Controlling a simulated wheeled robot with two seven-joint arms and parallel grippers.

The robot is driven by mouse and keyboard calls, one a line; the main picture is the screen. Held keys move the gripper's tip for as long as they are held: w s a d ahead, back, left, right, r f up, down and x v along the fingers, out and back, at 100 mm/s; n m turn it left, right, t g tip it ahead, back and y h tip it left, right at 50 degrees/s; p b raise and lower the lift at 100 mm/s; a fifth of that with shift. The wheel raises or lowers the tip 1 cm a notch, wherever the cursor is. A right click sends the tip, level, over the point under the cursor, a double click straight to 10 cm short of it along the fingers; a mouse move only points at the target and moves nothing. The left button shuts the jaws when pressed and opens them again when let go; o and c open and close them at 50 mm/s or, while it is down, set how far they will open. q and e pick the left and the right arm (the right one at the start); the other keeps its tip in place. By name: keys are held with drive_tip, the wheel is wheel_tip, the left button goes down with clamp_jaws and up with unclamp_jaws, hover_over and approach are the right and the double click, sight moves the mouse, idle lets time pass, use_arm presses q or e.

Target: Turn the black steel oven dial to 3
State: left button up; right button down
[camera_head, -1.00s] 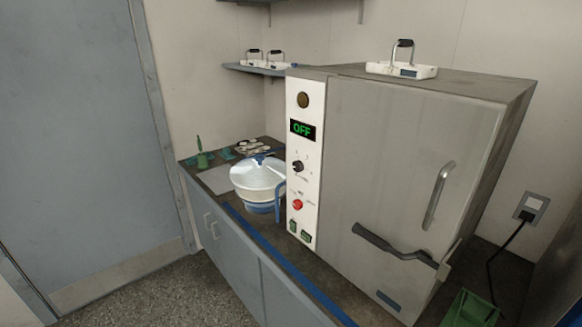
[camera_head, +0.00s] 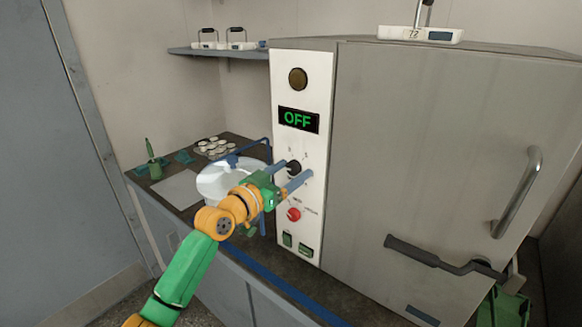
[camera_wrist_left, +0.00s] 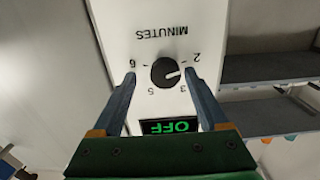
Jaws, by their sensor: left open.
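The black dial (camera_head: 294,166) is on the white control panel (camera_head: 288,220) of the steel oven (camera_head: 440,140), below a display (camera_head: 298,120) reading OFF in green. My left gripper (camera_head: 296,171) is open in front of the dial. In the left wrist view the panel appears upside down, with 2, 3, 5 and 6 around the dial (camera_wrist_left: 165,71) and MINUTES beyond it. The open fingers (camera_wrist_left: 160,74) stand on either side of the dial, with a visible gap each side. The dial's white mark points right, towards the 2 and 3 side; its exact setting is unclear.
A red button (camera_head: 294,215) and two green switches are lower on the panel. A white bowl (camera_head: 222,182) stands on the counter behind my left arm. The oven door handle (camera_head: 518,192) and a dark lever (camera_head: 430,256) project at right.

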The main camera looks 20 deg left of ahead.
use_arm(q)
drive_tip(key=shift+w+a+f, duration=0.1)
drive_tip(key=shift+w, duration=0.3)
drive_tip(key=shift+w+a+f, duration=0.1)
drive_tip(key=shift+a+f, duration=0.05)
drive_tip(key=shift+a, duration=0.1)
use_arm(e)
drive_tip(key=shift+a+r, duration=0.1)
drive_tip(key=shift+a, duration=0.3)
use_arm(q)
drive_tip(key=shift+d, duration=0.15)
drive_tip(key=shift+c, duration=1.3)
clamp_jaws()
use_arm(e)
drive_tip(key=shift+a, duration=0.1)
